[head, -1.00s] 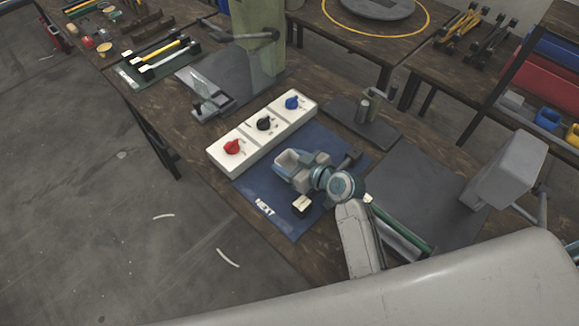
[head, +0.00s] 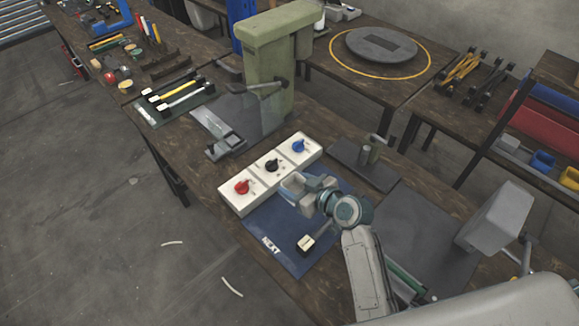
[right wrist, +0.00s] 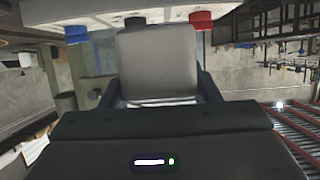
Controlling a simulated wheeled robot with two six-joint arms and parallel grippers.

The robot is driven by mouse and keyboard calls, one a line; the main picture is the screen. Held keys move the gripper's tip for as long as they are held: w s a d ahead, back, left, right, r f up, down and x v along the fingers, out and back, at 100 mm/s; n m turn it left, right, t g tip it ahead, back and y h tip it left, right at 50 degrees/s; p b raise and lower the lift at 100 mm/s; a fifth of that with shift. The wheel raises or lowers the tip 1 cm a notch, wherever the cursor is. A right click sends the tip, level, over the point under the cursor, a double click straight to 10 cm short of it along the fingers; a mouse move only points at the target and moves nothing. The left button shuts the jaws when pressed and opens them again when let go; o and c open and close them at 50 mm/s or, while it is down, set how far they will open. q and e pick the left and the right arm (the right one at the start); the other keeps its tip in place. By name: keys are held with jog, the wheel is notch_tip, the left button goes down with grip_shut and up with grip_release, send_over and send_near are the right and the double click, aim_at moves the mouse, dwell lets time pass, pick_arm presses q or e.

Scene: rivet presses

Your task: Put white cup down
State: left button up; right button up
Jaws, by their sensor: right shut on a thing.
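The white cup (head: 291,184) shows as a pale, open-topped block shape in the head view. My right gripper (head: 302,186) is shut on it, above the far part of the blue mat marked NEXT (head: 275,225), close to the white knob box. In the right wrist view the cup (right wrist: 158,62) fills the middle, between the two dark fingers. Whether the cup's base touches anything is hidden. My left gripper is not in view.
The white box (head: 256,180) with red, black and blue knobs stands right beside the cup. A pale-headed tool (head: 306,243) lies on the mat's near part. A green press (head: 265,70) stands behind. A dark plate (head: 350,165) lies to the right.

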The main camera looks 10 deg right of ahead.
jog(key=shift+r, duration=0.5)
jog(key=d+r+m+t+h+b, duration=0.2)
jog(key=d+r+m+h+b, duration=0.4)
jog(key=d+r+h, duration=0.1)
jog(key=shift+w+d+r+m, duration=0.25)
jog(key=shift+d+r+m, duration=0.15)
jog(key=shift+d+r, duration=0.5)
jog(key=shift+d+f, duration=0.2)
jog(key=shift+f, duration=0.05)
jog(key=a+f+n+y+p, duration=0.2)
jog(key=a, duration=0.1)
jog(key=a+f+n+g+y+p, duration=0.1)
jog(key=a+f+n+y+p, duration=0.1)
jog(key=f, duration=0.1)
jog(key=a+f+n+y+p, duration=0.2)
jog(key=a, duration=0.1)
jog(key=shift+a+f+g+y, duration=0.15)
jog(key=shift+a+g+y, duration=0.15)
jog(key=shift+g, duration=0.1)
jog(key=shift+s+a+f+n, duration=0.25)
jog(key=shift+a+f+n, duration=0.05)
jog(key=shift+f, duration=0.2)
